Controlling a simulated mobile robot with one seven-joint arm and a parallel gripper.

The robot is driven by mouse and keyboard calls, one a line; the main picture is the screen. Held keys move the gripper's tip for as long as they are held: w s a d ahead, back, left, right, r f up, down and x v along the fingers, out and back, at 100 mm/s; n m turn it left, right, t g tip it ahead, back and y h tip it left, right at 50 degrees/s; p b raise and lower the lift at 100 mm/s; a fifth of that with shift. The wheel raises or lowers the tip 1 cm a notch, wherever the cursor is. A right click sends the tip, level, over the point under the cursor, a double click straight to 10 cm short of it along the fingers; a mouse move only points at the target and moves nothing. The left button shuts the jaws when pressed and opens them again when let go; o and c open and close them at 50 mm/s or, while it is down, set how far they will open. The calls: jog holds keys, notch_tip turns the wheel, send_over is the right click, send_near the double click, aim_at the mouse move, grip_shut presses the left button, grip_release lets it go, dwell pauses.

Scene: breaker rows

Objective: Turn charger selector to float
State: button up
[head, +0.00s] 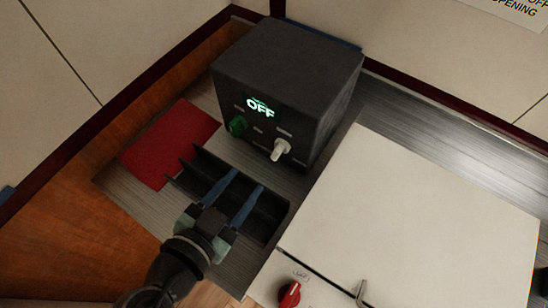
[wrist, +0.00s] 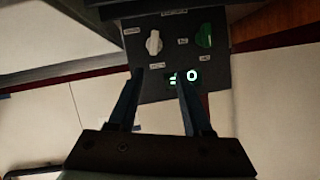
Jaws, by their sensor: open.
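The charger is a dark box (head: 290,75) standing in the corner of the metal surface, with a lit display (head: 260,107) reading OFF. On its front are a green knob (head: 237,126) at left and a white selector knob (head: 280,149) at right. In the wrist view the panel appears upside down, with the white knob (wrist: 154,42) at left and the green knob (wrist: 204,36) at right. My gripper (head: 243,190) is open and empty, in front of the charger and apart from both knobs. Its fingers partly cover the display in the wrist view. The small panel labels are unreadable.
A black divided tray (head: 264,215) lies below my gripper, in front of the charger. A red mat (head: 168,143) lies to its left. A large white box (head: 415,215) with a red knob (head: 289,294) and a metal handle stands at right. Walls close the corner behind.

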aim_at(275, 155)
jog(key=x, duration=0.4)
jog(key=p+x, duration=0.1)
jog(key=x, duration=0.3)
jog(key=f+p+x, duration=0.1)
jog(key=x, duration=0.3)
jog(key=shift+s+d+f, duration=0.2)
jog(key=shift+d, duration=0.15)
grip_shut()
